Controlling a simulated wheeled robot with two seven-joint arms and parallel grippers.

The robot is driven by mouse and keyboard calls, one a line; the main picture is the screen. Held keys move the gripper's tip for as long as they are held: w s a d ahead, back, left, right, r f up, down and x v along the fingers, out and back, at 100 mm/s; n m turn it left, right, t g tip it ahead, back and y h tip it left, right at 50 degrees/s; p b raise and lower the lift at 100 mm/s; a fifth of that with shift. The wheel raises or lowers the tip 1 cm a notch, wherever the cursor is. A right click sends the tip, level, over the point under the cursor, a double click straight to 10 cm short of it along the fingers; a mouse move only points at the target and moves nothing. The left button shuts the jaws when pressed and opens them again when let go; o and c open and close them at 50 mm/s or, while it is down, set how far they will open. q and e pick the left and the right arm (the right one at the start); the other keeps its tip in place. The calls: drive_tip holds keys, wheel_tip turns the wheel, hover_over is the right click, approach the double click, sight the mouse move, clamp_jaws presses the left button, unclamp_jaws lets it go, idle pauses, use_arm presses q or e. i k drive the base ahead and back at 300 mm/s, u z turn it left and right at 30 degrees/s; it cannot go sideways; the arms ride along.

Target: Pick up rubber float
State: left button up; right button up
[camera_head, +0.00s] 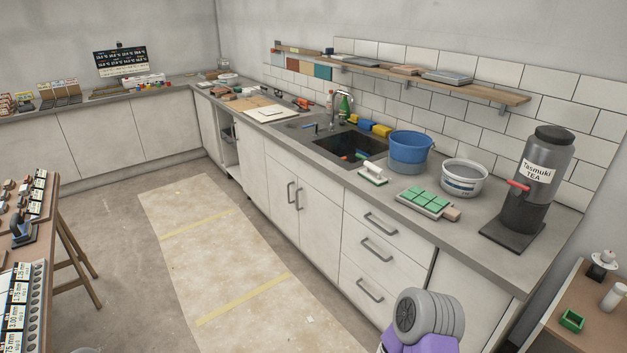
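A hand float with a pale handle and a thin green-and-white base (372,175) lies on the grey counter just in front of the sink. It looks like the rubber float. It stands apart from the blue bucket (410,153) behind it to the right. Part of my arm, purple and grey, shows at the bottom right, well below and in front of the counter. Neither gripper's fingers can be seen.
Drawers (375,250) front the counter. The floor sheet (215,240) is clear.

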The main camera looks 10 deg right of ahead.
sight(371, 172)
drive_tip(key=u, duration=0.2)
drive_tip(key=i, duration=0.85)
drive_tip(key=z, duration=0.9)
drive_tip(key=i, duration=1.05)
drive_tip(key=z, duration=1.15)
